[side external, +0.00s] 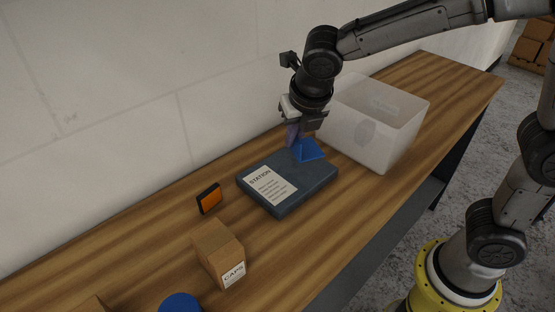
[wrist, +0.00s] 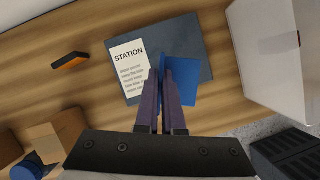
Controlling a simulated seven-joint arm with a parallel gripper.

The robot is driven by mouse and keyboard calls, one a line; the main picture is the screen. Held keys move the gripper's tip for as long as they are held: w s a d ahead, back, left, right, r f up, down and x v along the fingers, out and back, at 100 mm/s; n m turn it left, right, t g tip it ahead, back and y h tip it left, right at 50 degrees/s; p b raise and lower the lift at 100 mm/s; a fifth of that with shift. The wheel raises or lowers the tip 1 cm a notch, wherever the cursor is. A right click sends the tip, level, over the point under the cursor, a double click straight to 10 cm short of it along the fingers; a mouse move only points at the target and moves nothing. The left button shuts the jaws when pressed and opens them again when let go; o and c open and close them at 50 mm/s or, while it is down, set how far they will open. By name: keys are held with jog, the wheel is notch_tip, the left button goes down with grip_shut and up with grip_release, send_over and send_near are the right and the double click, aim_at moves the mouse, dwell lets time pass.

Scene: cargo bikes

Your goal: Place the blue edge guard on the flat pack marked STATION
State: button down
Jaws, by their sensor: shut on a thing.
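The flat pack (side external: 321,188) is a dark grey-blue slab with a white label reading STATION; it lies flat on the wooden bench and also shows in the wrist view (wrist: 205,40). The blue edge guard (side external: 309,151) is an angled blue piece over the pack's far right part in the side view. In the wrist view the guard (wrist: 183,82) shows between and to the right of my fingers. My gripper (side external: 294,139) is shut on the guard, pointing down; its fingers (wrist: 166,75) partly hide it. I cannot tell whether the guard touches the pack.
A translucent white bin (side external: 385,130) stands close to the right of the pack. An orange and black block (side external: 209,199) and a cardboard box marked CAPS (side external: 217,252) stand to the left. A blue round object (side external: 181,303) is at the bottom edge. The wall runs behind the bench.

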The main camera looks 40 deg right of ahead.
jog(key=w+f, duration=0.2)
jog(key=f, duration=0.1)
jog(key=w+a+f, duration=0.1)
jog(key=shift+w+f, duration=0.25)
jog(key=shift+f, duration=0.1)
jog(key=shift+w+f, duration=0.15)
jog(key=shift+f, duration=0.75)
jog(key=shift+w+f, duration=0.1)
jog(key=shift+f, duration=0.8)
jog(key=shift+f, duration=0.1)
jog(key=c, duration=1)
grip_release()
jog(key=shift+c, duration=0.2)
